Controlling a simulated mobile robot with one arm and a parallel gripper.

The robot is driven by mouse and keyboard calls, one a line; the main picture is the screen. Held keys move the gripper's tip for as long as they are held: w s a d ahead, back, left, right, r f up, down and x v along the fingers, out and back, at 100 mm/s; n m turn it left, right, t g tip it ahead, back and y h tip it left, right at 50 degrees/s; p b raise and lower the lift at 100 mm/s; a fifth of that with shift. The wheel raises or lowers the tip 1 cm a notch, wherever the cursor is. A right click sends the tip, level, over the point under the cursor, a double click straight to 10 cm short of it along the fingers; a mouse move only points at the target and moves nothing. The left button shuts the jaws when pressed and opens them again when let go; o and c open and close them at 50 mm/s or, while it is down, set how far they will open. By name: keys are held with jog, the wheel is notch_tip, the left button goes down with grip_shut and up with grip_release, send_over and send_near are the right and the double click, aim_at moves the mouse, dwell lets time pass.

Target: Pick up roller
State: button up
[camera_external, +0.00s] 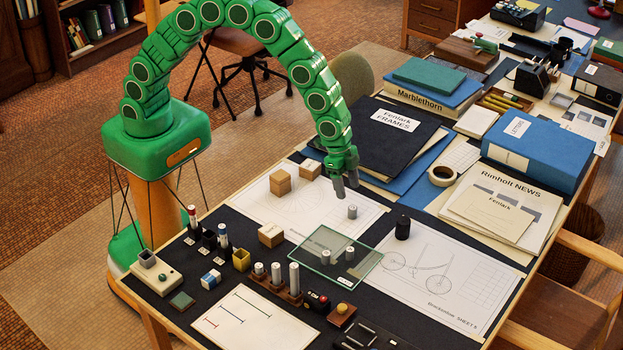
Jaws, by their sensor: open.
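Several small grey metal cylinders that look like rollers show in the external view. One roller (352,211) stands alone on the white drawing sheet behind the glass plate. Two more, a left one (325,258) and a right one (350,253), show at the glass plate (312,243); I cannot tell if they are on or under it. Others of differing heights, the tallest (294,279) at the right, stand in a wooden holder (266,283). My gripper (345,190) points down, open and empty, just above and slightly left of the lone roller, apparently not touching it.
Wooden blocks (280,183) stand left of my gripper, and a black cylinder (403,228) stands to the right. A dark folder (380,132) and a tape roll (442,175) lie behind. The bicycle drawing (450,280) is mostly clear.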

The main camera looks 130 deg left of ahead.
aim_at(353, 208)
jog(key=shift+w+d+x, duration=0.1)
jog(key=shift+w+x, duration=0.05)
jog(key=shift+x, duration=1.8)
jog(key=shift+w+d+x, duration=0.1)
jog(key=shift+w+x, duration=0.1)
jog(key=shift+x, duration=1.75)
jog(key=shift+r, duration=0.1)
grip_shut()
